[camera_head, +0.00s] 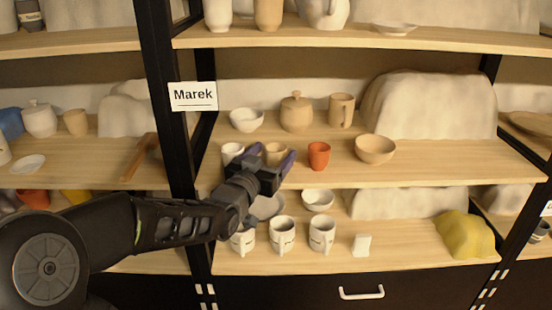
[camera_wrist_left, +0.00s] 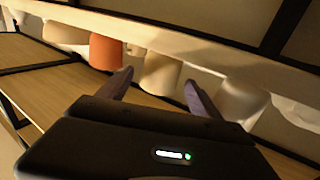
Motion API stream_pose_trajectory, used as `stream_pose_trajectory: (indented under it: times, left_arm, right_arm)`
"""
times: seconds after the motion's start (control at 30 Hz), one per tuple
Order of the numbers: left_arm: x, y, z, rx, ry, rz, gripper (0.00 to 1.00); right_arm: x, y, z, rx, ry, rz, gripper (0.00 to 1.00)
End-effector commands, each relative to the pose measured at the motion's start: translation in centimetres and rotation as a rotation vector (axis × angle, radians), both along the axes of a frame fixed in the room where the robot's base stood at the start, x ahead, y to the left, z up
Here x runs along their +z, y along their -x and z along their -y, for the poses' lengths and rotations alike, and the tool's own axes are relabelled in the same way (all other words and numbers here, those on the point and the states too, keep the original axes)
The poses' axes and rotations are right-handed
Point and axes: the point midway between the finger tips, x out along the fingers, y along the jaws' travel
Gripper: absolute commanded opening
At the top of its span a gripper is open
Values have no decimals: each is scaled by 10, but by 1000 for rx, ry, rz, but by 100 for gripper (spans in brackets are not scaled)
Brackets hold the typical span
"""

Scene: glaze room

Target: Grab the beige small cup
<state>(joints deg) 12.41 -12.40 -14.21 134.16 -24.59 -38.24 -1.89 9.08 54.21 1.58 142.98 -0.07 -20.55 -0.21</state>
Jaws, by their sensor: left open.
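The beige small cup (camera_head: 275,151) stands on the middle shelf, between a white cup (camera_head: 232,151) and an orange cup (camera_head: 319,155). My left gripper (camera_head: 266,160) is open in front of it, with its purple fingers pointing toward the shelf. The gripper hides the cup's lower part in the head view. In the left wrist view the beige cup (camera_wrist_left: 160,74) shows between and beyond the two open fingertips (camera_wrist_left: 158,82). I cannot tell whether either finger touches it. The orange cup (camera_wrist_left: 105,51) and white cup (camera_wrist_left: 241,98) flank it there. My right gripper is not in view.
A lidded beige jar (camera_head: 297,113), a tall beige mug (camera_head: 341,110) and a white bowl (camera_head: 247,120) stand behind. A beige bowl (camera_head: 375,149) is to the right. Several white mugs stand on the shelf below. A black post (camera_head: 165,100) rises left of the gripper.

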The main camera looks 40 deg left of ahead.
Motion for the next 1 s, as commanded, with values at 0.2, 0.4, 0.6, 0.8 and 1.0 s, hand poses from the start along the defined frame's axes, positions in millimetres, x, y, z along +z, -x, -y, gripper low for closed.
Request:
stream_pose_trajectory:
  times: [0.2, 0.4, 0.6, 0.8, 1.0]
  left_arm:
    - [2, -29, -5, -2, -1, -1, 74]
    - [2, -47, -9, -1, 0, -1, 74]
    - [2, -48, -9, 0, 0, 0, 74]
    - [2, -47, -9, 0, 0, 0, 74]
    - [2, -47, -9, 0, -1, 0, 73]
  right_arm:
    - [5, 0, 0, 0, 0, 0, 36]
    - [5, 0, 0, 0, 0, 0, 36]
    - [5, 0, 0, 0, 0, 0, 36]
    - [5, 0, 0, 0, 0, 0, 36]
    - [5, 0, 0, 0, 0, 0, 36]
